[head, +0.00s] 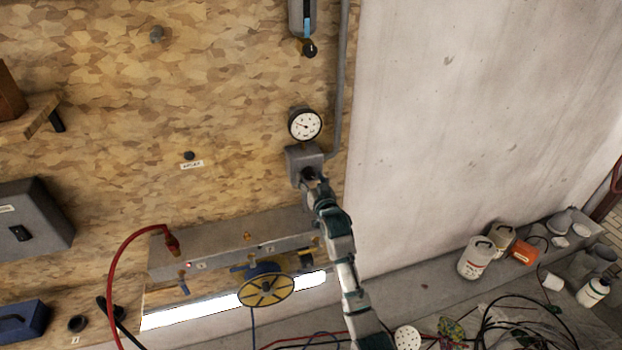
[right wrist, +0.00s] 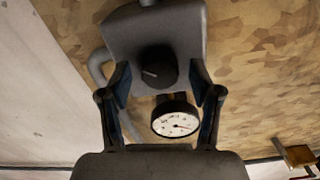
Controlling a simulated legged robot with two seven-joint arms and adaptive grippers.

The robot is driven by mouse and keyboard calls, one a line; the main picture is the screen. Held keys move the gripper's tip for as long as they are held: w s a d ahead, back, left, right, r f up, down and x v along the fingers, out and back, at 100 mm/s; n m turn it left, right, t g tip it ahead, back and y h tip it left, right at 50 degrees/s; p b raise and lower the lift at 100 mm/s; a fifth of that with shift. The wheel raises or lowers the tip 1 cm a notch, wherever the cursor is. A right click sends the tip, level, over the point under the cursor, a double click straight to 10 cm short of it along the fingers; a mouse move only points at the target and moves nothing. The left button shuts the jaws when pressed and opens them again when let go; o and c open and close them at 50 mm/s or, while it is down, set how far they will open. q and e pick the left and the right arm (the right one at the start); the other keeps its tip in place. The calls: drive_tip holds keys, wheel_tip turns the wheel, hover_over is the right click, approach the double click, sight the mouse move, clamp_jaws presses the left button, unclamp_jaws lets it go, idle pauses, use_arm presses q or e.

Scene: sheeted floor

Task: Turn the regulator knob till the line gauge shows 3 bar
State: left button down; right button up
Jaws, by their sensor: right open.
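The regulator is a grey box (head: 303,160) on the chipboard wall; it also shows in the right wrist view (right wrist: 160,25). Its dark round knob (right wrist: 157,68) carries a pale pointer mark. The round white line gauge (head: 305,125) sits just above the box; in the upside-down right wrist view the gauge (right wrist: 176,121) is below the knob. Its needle shows, but the figures are too small to read. My right gripper (head: 311,184) is at the front of the regulator. It is open, one finger on each side of the knob, with visible gaps. My left gripper is out of view.
A grey pipe (head: 341,90) runs down the wall right of the gauge. A grey ledge (head: 215,245) with fittings, a red hose (head: 118,265) and a yellow disc (head: 266,290) lie below left. Containers (head: 475,258) and cables (head: 520,315) are at lower right. The pale wall is bare.

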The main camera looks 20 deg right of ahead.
drive_tip(key=c, duration=1.1)
drive_tip(key=shift+r+m+p, duration=0.2)
drive_tip(key=shift+m+p, duration=0.5)
drive_tip(key=shift+p, duration=0.3)
drive_tip(key=shift+c, duration=0.2)
drive_tip(key=shift+f, duration=0.2)
drive_tip(key=o, duration=1.1)
drive_tip(key=shift+o, duration=0.2)
drive_tip(key=shift+s, duration=0.1)
drive_tip(key=s, duration=1.1)
drive_tip(key=shift+s+d, duration=0.2)
drive_tip(key=shift+s, duration=0.15)
